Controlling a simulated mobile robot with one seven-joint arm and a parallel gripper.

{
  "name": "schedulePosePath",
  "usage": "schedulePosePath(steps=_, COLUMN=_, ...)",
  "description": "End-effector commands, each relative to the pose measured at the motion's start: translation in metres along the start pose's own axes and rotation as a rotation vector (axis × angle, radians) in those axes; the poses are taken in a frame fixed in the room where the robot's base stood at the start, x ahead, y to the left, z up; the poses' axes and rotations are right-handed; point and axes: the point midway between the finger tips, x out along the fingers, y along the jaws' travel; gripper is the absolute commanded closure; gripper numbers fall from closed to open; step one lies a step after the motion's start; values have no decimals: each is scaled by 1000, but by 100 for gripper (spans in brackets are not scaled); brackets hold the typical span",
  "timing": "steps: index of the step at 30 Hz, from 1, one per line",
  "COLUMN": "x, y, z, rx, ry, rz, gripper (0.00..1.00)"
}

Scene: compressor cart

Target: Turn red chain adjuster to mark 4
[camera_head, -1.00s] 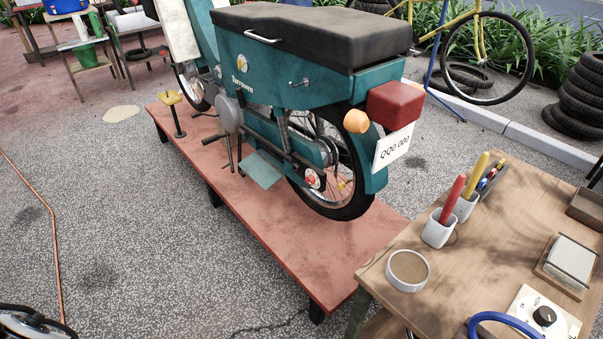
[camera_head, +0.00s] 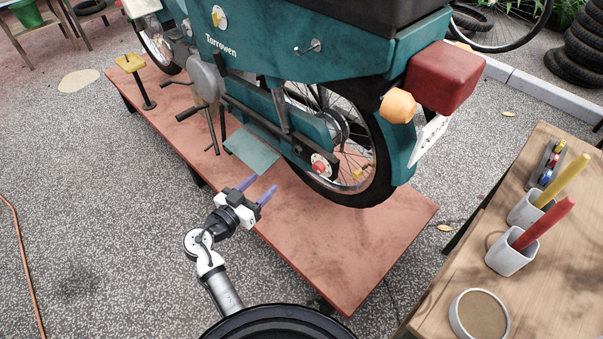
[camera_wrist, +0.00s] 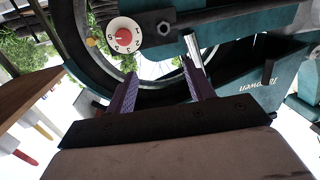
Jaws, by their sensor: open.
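The red chain adjuster (camera_head: 319,167) is a small red knob on a white round dial at the rear wheel hub of the teal moped (camera_head: 350,60). In the wrist view the red knob (camera_wrist: 123,36) sits on the white dial, which has dark numerals around it. I cannot tell for sure which mark the knob points at. My gripper (camera_head: 259,187) is open and empty, to the left of the adjuster and apart from it, near the edge of the red platform. In the wrist view its purple fingers (camera_wrist: 160,80) are spread below the dial.
The moped stands on the low red platform (camera_head: 370,235). A wooden table (camera_head: 430,300) with pen cups (camera_head: 512,250) and a round tin (camera_head: 478,315) is at the right. Open gravel lies at the left.

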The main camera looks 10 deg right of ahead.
Motion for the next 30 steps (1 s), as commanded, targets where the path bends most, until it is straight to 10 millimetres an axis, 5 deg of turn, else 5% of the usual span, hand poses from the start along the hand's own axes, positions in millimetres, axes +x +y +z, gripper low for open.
schedulePosePath(steps=3, x=9, y=37, z=23, rx=-19, ry=22, rz=133, gripper=47)
schedulePosePath(steps=6, x=14, y=48, z=27, rx=-21, ry=34, rz=173, gripper=47)
schedulePosePath(steps=24, x=122, y=68, z=21, rx=-18, ry=33, rz=175, gripper=47)
schedulePosePath(steps=30, x=142, y=70, z=21, rx=-19, ry=34, rz=173, gripper=47)
